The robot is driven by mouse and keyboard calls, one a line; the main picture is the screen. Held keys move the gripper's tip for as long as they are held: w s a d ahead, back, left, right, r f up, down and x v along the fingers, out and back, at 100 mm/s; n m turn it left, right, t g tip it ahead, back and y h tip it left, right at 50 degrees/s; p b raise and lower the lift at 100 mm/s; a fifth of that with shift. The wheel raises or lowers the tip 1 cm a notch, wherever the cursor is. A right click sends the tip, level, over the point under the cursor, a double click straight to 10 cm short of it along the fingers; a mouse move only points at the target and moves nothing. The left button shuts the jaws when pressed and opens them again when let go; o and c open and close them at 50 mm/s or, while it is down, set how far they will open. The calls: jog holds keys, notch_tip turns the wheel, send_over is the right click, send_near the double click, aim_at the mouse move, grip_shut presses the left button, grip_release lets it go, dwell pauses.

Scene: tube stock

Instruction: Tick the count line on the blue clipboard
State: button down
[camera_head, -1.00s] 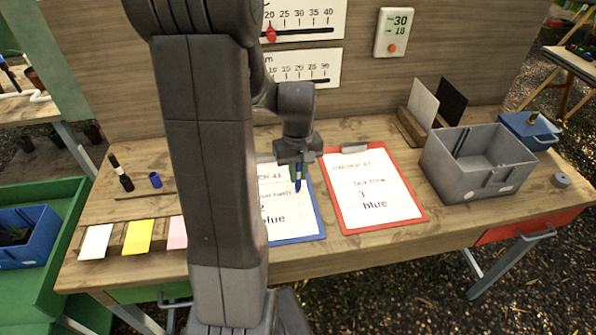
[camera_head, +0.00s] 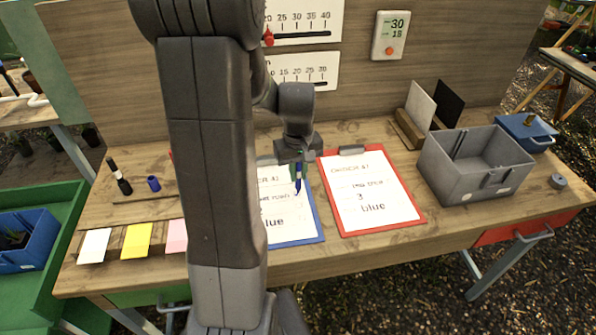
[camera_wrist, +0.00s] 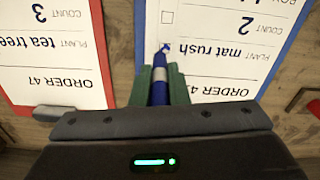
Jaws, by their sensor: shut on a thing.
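The blue clipboard (camera_head: 312,239) lies on the bench with a white order sheet (camera_wrist: 235,63), partly hidden by my arm in the head view. The sheet reads mat rush, count 2 and blue. An empty tick box (camera_wrist: 167,17) sits beside the count line. My gripper (camera_wrist: 160,78) is shut on a blue pen (camera_wrist: 160,93), which also shows in the head view (camera_head: 298,178). The pen's tip is over the sheet beside the plant line, one row from the count box. I cannot tell whether it touches paper or has left a mark there.
A red clipboard (camera_head: 424,219) with a tea tree order, count 3, lies close to the right. A grey bin (camera_head: 455,168) stands beyond it. Coloured cards (camera_head: 137,240), a black marker (camera_head: 121,178) and a blue cap (camera_head: 154,183) are at the left.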

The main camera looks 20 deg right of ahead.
notch_tip(320, 180, up, 3)
jog(key=shift+p, duration=1.15)
